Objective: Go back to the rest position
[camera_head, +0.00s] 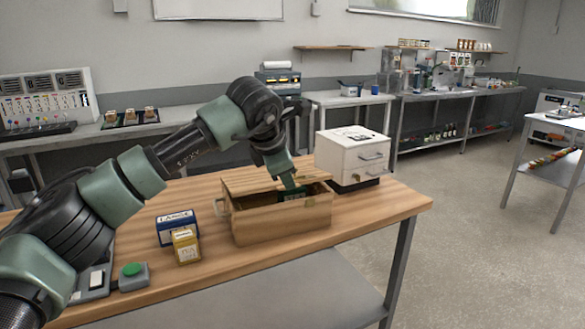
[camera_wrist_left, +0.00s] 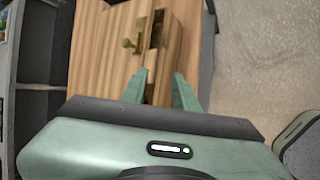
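My left gripper (camera_head: 288,184) points down at the wooden box (camera_head: 280,222) on the table, with its tips at the box's dark opening. In the left wrist view, its two fingers (camera_wrist_left: 160,82) stand apart, with the wooden box (camera_wrist_left: 180,45) beyond and between them; I see nothing clearly held. The box's lid (camera_head: 262,177) looks partly raised. A brass latch (camera_wrist_left: 130,42) shows on the box. Something dark green shows in the opening, too small to tell apart from the fingers. My right gripper is in neither view.
A blue box (camera_head: 177,228) and a yellow box (camera_head: 186,247) stand left of the wooden box. A green button (camera_head: 132,270) sits near the front left. A white drawer unit (camera_head: 352,158) stands close behind, to the right. The table's right end (camera_head: 405,202) is clear.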

